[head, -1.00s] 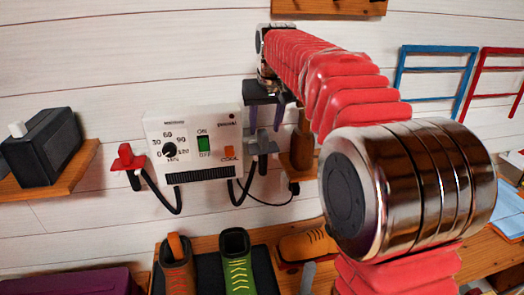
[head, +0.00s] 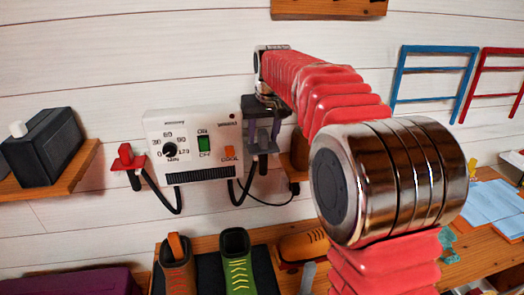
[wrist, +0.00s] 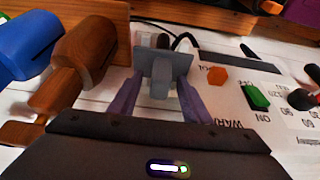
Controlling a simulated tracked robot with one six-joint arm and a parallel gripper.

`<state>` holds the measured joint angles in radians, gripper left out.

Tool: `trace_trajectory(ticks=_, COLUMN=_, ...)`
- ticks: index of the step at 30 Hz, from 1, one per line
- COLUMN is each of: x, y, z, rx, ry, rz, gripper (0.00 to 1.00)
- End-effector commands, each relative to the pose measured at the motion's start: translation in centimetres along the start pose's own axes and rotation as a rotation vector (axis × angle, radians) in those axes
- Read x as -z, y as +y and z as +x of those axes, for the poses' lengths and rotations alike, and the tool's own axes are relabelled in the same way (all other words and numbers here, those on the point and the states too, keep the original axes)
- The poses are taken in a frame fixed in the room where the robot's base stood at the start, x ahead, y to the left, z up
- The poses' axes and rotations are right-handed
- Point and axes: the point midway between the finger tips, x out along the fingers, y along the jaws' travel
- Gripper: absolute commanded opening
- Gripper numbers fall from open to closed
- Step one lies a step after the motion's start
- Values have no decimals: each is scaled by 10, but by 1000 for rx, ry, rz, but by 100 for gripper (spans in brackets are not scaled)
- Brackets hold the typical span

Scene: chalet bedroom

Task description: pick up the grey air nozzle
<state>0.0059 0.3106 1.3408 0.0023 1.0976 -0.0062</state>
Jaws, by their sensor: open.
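The grey air nozzle (head: 263,144) hangs at the right side of the white dryer box (head: 193,147) on the wall, with a dark hose below it. In the wrist view the grey nozzle (wrist: 160,82) stands between the two purple fingers of my gripper (wrist: 158,105). In the head view my gripper (head: 263,133) is at the nozzle, its fingers on either side. The jaws are open. I cannot tell whether a finger touches the nozzle. My gripper's body hides the nozzle's upper part in the head view.
A red nozzle (head: 127,159) hangs left of the box. A brown wooden object (wrist: 92,52) stands close beside my gripper in the wrist view, with a blue one (wrist: 28,45) beyond. Shoes (head: 237,262) stand on the bench below. A dark box (head: 42,148) sits on a left shelf.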

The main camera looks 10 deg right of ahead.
Motion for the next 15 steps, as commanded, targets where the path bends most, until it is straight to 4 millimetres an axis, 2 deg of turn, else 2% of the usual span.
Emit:
trace_trajectory(ticks=4, x=0, y=0, z=0, rx=0, ry=0, rz=0, gripper=42)
trace_trajectory(ticks=15, x=0, y=0, z=0, rx=0, ry=0, rz=0, gripper=16)
